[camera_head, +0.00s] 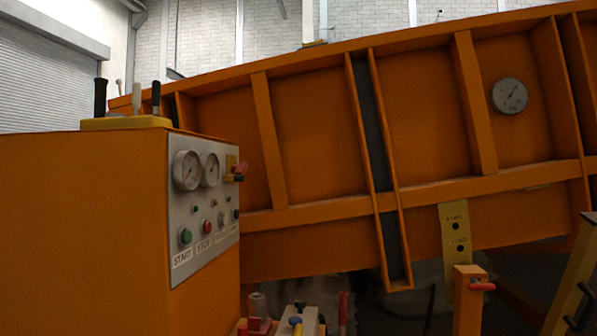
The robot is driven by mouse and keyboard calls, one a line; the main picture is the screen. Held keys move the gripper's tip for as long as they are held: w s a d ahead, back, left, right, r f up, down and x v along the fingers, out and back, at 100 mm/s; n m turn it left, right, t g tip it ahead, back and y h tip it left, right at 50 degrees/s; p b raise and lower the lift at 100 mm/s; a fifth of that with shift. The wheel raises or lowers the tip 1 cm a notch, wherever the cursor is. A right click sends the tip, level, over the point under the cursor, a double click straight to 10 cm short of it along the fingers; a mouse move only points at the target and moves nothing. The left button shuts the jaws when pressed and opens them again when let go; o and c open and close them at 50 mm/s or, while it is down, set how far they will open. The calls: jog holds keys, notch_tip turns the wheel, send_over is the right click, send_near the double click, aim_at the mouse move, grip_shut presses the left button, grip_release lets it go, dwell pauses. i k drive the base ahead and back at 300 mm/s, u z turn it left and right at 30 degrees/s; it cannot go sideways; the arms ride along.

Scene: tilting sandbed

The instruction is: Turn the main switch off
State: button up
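An orange control cabinet (85,225) stands at the left, with a grey panel (203,205) on its right-hand face. At the panel's upper right corner a red switch handle (240,168) sits on a yellow plate (231,162); it looks like the main switch. The handle sticks out to the right, seen nearly edge-on, so I cannot tell its position. The panel also has a green START button (186,236), a red STOP button (207,227) and two round gauges. My gripper is not in view.
The orange tilting bed (320,140) slopes up to the right behind the cabinet, with a gauge (509,96) on it. Levers (156,98) stand on the cabinet top. A post with a red-handled pin (470,300) stands lower right. Small fittings (296,322) show at the bottom centre.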

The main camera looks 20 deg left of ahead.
aim_at(241, 169)
jog(key=z, duration=0.85)
jog(key=i, duration=1.05)
jog(key=u, duration=2.2)
